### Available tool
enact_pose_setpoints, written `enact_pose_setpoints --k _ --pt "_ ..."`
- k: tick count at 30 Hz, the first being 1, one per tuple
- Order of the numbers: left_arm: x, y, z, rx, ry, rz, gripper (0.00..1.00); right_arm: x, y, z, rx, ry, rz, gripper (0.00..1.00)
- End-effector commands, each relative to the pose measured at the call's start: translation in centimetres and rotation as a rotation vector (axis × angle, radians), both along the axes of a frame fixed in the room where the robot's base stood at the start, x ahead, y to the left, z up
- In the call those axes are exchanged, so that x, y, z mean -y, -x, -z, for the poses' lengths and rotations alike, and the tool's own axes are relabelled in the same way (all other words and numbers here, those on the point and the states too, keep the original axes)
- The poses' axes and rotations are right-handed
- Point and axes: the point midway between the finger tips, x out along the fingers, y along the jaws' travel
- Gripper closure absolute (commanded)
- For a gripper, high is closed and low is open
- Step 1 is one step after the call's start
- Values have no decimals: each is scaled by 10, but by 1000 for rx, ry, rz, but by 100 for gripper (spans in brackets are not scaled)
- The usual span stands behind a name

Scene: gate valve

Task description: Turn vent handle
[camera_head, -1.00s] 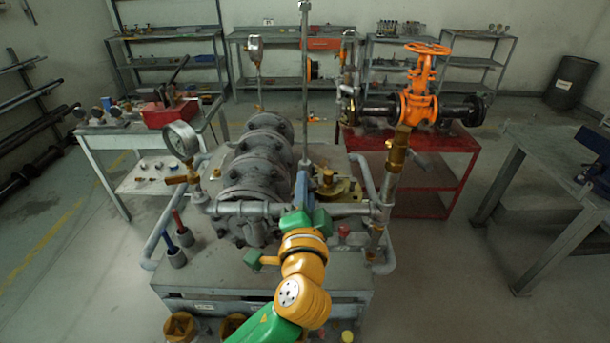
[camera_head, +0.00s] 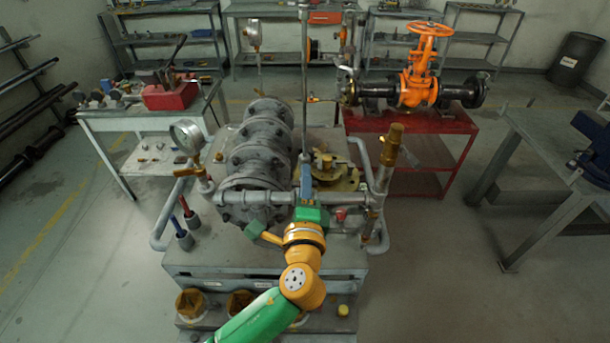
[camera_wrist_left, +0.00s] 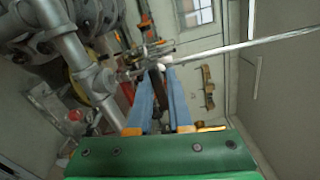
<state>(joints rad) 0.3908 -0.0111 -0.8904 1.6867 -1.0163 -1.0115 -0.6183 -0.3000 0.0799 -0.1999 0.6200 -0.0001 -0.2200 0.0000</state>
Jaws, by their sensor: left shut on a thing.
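My left gripper (camera_head: 306,178) is at the front pipe of the grey valve assembly (camera_head: 258,165), with its arm coming up from the bottom. In the left wrist view, its two blue fingers (camera_wrist_left: 160,95) are on either side of a dark, narrow piece (camera_wrist_left: 155,82), which looks like the vent handle. The gripper is shut on this piece. In the head view the gripper hides the handle. A thin upright metal rod (camera_head: 304,80) rises just behind the gripper. It also crosses the left wrist view (camera_wrist_left: 240,44). My right gripper is not in view.
A pressure gauge (camera_head: 187,136) stands left of the grey valves, and a brass-topped pipe (camera_head: 392,146) stands on the right. An orange gate valve (camera_head: 418,85) sits on a red table (camera_head: 440,126) behind. Open floor (camera_head: 440,270) lies to the right.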

Motion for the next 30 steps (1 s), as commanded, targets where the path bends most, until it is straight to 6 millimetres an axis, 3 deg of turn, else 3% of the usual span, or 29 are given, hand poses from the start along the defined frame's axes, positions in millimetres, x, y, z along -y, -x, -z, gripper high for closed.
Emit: enact_pose_setpoints --k 16,17,19,20,30 --pt "-1 0 -1 5 -26 -2 100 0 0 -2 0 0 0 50" --pt "-1 0 -1 5 -26 -2 76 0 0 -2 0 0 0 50" --pt "-1 0 -1 4 -26 -2 58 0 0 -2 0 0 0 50" --pt "-1 0 -1 4 -25 -2 53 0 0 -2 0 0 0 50" --pt "0 7 2 2 -22 1 53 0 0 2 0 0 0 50"
